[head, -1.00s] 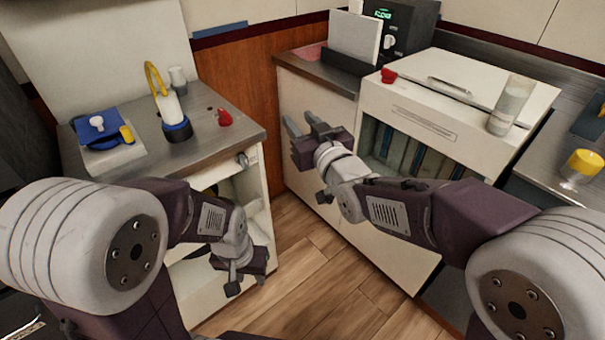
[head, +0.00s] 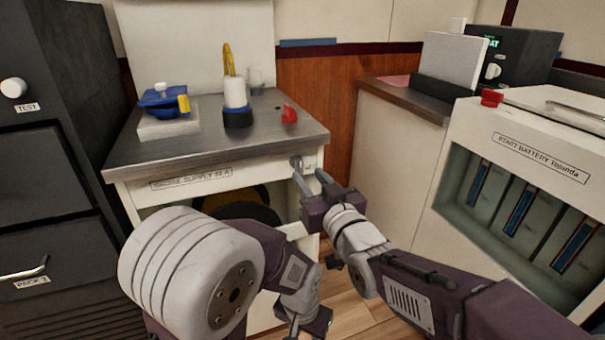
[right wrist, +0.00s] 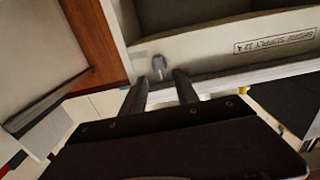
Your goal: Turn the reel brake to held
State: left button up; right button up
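A small grey knob (head: 296,162), which looks like the reel brake, sits at the top right of the SHORE SUPPLY cabinet front (head: 230,172). A dark reel with a yellow rim (head: 245,210) shows in the opening below. My right gripper (head: 309,177) is open and empty in front of the knob. In the right wrist view the knob (right wrist: 158,67) shows just beyond and between the two spread fingertips (right wrist: 158,78), with no clear contact. Its set position is too small to read. My left gripper (head: 308,322) hangs low near the floor, partly hidden; its fingers are unclear.
The cabinet's metal top (head: 190,146) holds a blue device (head: 165,100), a yellow-handled item (head: 236,100) and a red knob (head: 289,114). A dark cabinet (head: 50,200) stands left, a START BATTERY cabinet (head: 540,150) right. Wood floor shows between.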

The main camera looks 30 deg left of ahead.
aim_at(303, 169)
jog(key=b+x, duration=0.1)
jog(key=x, duration=0.4)
jog(key=shift+w+a, duration=0.15)
grip_shut()
jog(key=shift+m, duration=0.4)
jog(key=m+p, duration=0.1)
jog(key=m, duration=0.2)
jog(key=shift+m, duration=0.4)
jog(key=m+p, duration=0.1)
jog(key=m, duration=0.3)
jog(key=shift+w+f+m, duration=0.1)
jog(key=shift+m, duration=0.2)
jog(key=m+p, duration=0.1)
jog(key=m, duration=0.3)
jog(key=shift+d, duration=0.2)
jog(key=m, duration=0.2)
jog(key=m+p, duration=0.1)
jog(key=m, duration=0.1)
jog(key=shift+f+m, duration=0.2)
jog(key=shift+m, duration=0.4)
